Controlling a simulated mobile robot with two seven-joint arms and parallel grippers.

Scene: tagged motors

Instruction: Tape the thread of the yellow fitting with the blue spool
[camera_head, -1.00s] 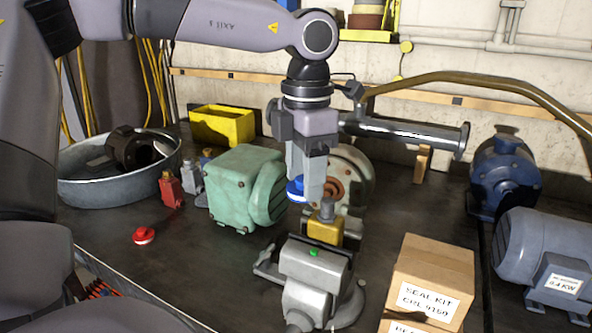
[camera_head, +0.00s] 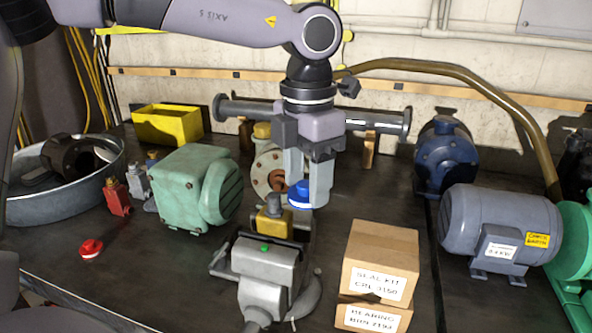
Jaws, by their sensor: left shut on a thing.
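My left gripper (camera_head: 309,190) points down and is shut on the blue spool (camera_head: 300,196), which shows blue with a white lower edge. The yellow fitting (camera_head: 273,225) stands upright in the grey vise (camera_head: 268,262), with its grey thread on top. The spool is just right of the thread in the picture, at about its height. I cannot tell whether they touch, and I see no tape clearly on the thread. My right gripper is not in view.
A green motor (camera_head: 190,190) stands left of the vise, stacked boxes (camera_head: 380,262) right of it. A grey motor (camera_head: 497,225) stands at right. The bench front left is clear.

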